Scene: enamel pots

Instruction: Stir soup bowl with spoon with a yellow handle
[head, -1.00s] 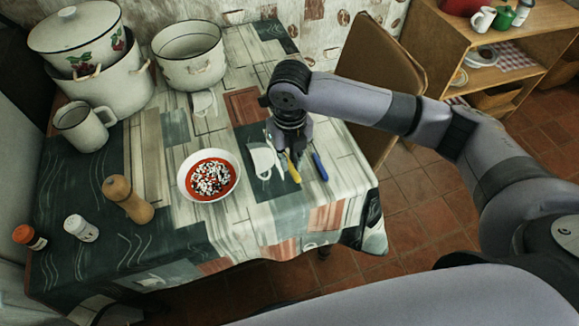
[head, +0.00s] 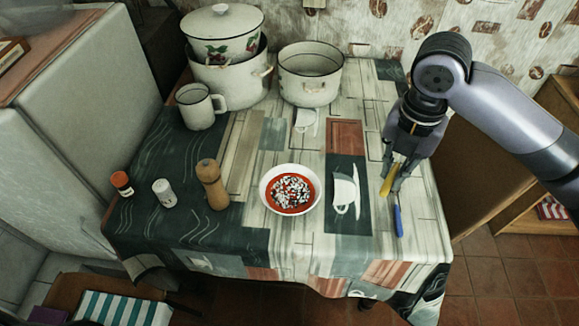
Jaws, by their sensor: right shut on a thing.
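The soup bowl (head: 266,203) is white with red soup and black and white bits in it. It stands near the middle front of the table. My right gripper (head: 394,182) is right of the bowl, pointing down, and is shut on the spoon with the yellow handle (head: 386,186). Only a short part of the yellow handle shows; the rest of the spoon is hidden by the gripper or too small to make out. Whether the spoon is clear of the table I cannot tell. My left gripper is not in view.
A blue-handled utensil (head: 398,222) lies just in front of my right gripper. A wooden pepper mill (head: 212,186), white shaker (head: 164,193) and orange-capped jar (head: 122,183) stand left. A mug (head: 198,108), lidded pot (head: 222,35) and open pot (head: 310,75) stand behind. The table right of the bowl is flat.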

